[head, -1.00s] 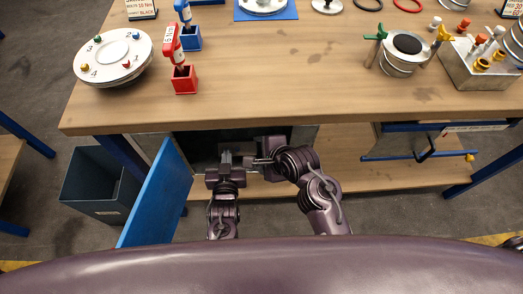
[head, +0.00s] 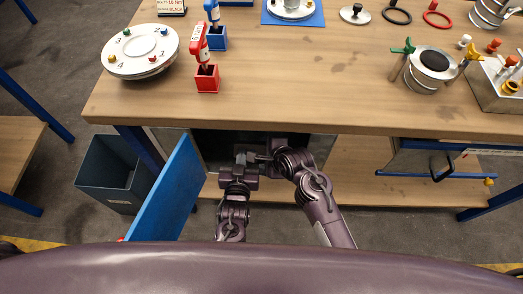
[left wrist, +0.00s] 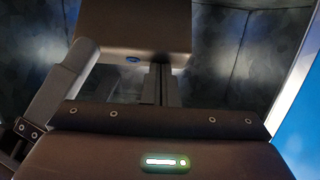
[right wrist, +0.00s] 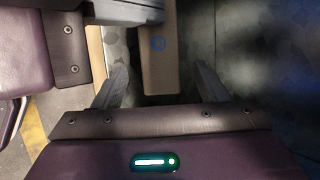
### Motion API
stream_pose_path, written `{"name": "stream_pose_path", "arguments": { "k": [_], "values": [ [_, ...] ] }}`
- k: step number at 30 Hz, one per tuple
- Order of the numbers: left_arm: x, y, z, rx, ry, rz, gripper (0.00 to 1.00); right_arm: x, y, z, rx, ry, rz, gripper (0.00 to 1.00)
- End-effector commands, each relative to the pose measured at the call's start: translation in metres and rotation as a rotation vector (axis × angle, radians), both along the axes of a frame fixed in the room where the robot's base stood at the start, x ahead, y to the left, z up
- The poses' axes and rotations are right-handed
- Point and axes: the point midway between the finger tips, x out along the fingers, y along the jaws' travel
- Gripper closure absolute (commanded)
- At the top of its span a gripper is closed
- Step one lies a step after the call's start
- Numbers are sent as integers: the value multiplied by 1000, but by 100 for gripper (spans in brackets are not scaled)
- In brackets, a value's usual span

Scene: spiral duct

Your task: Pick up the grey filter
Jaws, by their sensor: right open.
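A grey-brown block with a blue ring mark (right wrist: 158,70), the only thing in sight that could be the grey filter, sits in the dark cupboard. It also shows at the top of the left wrist view (left wrist: 125,28). My right gripper (right wrist: 163,90) is open, its fingers to either side of the block's near end, not closed on it. My left gripper (left wrist: 162,85) has its fingers together, their tips at the block's lower edge; whether they grip it I cannot tell. In the head view the left gripper (head: 243,158) and right gripper (head: 260,158) nearly touch under the bench.
The blue cupboard door (head: 172,195) stands open at the left. A dark bin (head: 112,175) stands on the floor at left. A blue drawer (head: 430,160) is at right. The lower shelf (head: 370,190) is bare.

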Motion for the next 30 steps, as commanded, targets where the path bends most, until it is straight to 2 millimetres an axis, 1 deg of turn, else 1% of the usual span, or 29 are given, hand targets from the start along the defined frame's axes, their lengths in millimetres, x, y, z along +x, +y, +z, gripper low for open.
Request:
{"name": "stream_pose_path", "arguments": {
  "k": [1, 7, 12, 20, 23, 30],
  "values": [
    [-4, 2, -11, 7, 28, 0, 100, 5, 3, -7, -1, -1, 1, 34],
    [-4, 2, -11, 7, 28, 0, 100, 17, 12, -24, -1, 1, 1, 34],
    [-4, 2, -11, 7, 28, 0, 100, 20, 15, -29, 0, -1, 1, 34],
    [-4, 2, -11, 7, 28, 1, 100, 20, 15, -29, 1, -1, 0, 34],
    [-4, 2, -11, 7, 28, 1, 100, 20, 15, -29, 1, 0, 1, 45],
    [-4, 2, -11, 7, 27, 1, 100, 20, 15, -29, 1, 0, 1, 77]
  ]
}}
